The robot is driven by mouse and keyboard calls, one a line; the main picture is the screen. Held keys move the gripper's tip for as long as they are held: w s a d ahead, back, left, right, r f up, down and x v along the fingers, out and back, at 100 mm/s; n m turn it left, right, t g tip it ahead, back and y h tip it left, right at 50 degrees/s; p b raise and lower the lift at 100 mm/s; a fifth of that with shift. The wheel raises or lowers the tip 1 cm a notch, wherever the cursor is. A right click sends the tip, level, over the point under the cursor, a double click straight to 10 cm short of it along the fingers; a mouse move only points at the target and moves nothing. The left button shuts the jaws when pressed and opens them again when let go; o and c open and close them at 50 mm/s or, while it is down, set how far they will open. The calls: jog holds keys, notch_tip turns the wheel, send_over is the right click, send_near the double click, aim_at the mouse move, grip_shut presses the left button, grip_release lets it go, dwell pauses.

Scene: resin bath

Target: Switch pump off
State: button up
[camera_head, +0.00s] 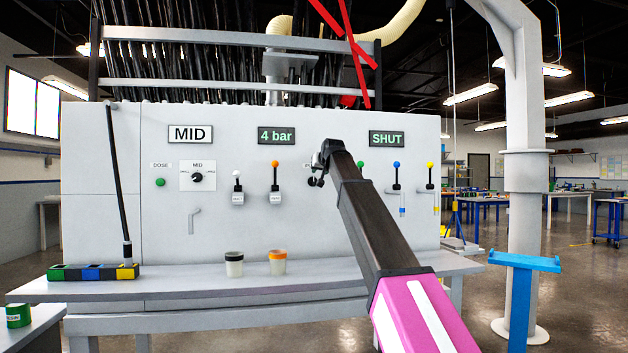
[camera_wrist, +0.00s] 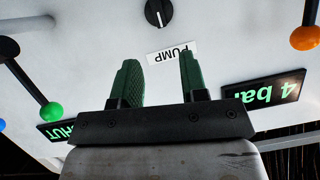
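The pump switch is a round black knob (camera_wrist: 158,13) with a white pointer line, on the white panel at the top of the wrist view. The line stands about upright in that picture. An upside-down PUMP label (camera_wrist: 173,52) shows beside it. My gripper (camera_wrist: 159,59) is open, its two green fingers apart with nothing between them. The knob lies beyond the fingertips; I cannot tell the exact gap. In the head view my gripper (camera_head: 320,160) is in front of the panel and hides most of the pump switch area.
The white panel (camera_head: 100,190) carries levers with white (camera_head: 237,175), orange (camera_head: 275,164), green (camera_head: 361,164), blue (camera_head: 397,165) and yellow (camera_head: 430,165) balls. Displays read MID (camera_head: 190,134), 4 bar (camera_head: 276,136) and SHUT (camera_head: 386,139). Two cups (camera_head: 234,264) (camera_head: 277,262) stand on the ledge below.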

aim_at(314, 179)
jog(key=x, duration=1)
